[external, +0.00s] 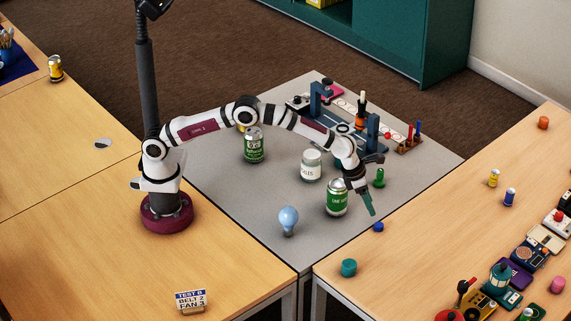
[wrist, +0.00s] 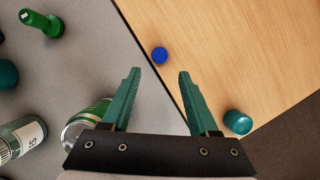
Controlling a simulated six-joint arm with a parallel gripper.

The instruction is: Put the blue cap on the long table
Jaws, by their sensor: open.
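The blue cap (external: 378,227) is a small dark blue disc on the right wooden table (external: 440,210), close to its edge with the grey table. In the wrist view the blue cap (wrist: 160,55) shows just beyond the fingertips, between their lines, on the wood side of the seam. My gripper (external: 369,205) is open and empty, pointing down above the seam; its two green fingers (wrist: 160,73) stand apart in the wrist view. It appears to be above the cap's level and a little short of it.
A green-labelled can (external: 337,198) stands close beside my gripper, with a green peg-like piece (external: 379,178) behind. A teal cylinder (external: 349,267) is on the wooden table near the cap. A light bulb (external: 288,220) and a jar (external: 311,166) stand on the grey table.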

